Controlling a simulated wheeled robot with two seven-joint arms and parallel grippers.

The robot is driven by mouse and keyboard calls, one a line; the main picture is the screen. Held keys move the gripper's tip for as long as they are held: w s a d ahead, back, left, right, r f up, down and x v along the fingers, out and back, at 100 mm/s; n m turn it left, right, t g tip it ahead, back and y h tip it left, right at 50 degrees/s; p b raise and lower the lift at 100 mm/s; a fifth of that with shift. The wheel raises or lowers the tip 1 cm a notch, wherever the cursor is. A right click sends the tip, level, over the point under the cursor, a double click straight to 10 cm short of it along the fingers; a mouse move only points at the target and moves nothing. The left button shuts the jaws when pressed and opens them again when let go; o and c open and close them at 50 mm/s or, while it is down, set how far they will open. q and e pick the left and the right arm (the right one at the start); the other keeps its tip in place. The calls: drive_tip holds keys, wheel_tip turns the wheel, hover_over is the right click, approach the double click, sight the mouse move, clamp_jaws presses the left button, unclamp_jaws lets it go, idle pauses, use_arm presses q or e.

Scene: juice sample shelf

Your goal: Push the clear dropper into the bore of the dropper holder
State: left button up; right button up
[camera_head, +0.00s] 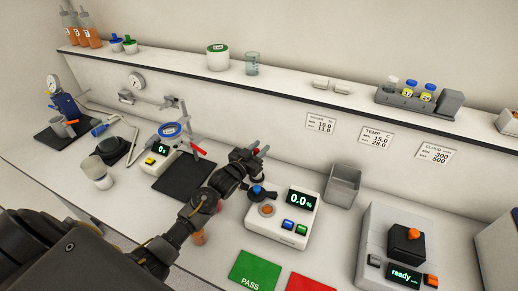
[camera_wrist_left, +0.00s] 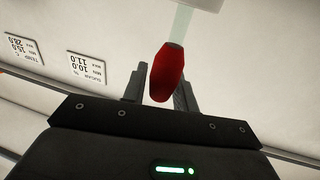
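My left gripper (camera_head: 254,156) is above the bench, behind the white 0.0 % meter. In the left wrist view, the gripper (camera_wrist_left: 162,82) has its fingers on both sides of a red bulb, and it appears shut on it. This is the clear dropper (camera_wrist_left: 182,28): its pale, see-through stem runs away from the red bulb toward the top edge. My right gripper is out of view.
The 0.0 % meter (camera_head: 283,217) stands just in front of the gripper, with a grey bin (camera_head: 343,185) to its right. The stand with a red lever (camera_head: 197,149) is to the left. A vial rack (camera_head: 410,98) is on the shelf (camera_head: 290,84).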

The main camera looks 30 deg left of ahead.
use_arm(q)
drive_tip(key=o, duration=0.4)
drive_tip(key=shift+c, duration=0.2)
drive_tip(key=shift+s+a+f, duration=0.1)
drive_tip(key=shift+s+f, duration=0.05)
drive_tip(key=shift+s, duration=0.2)
drive_tip(key=s+a+b, duration=0.1)
drive_tip(key=s+b, duration=0.2)
drive_tip(key=s, duration=0.7)
drive_tip(key=shift+a, duration=0.15)
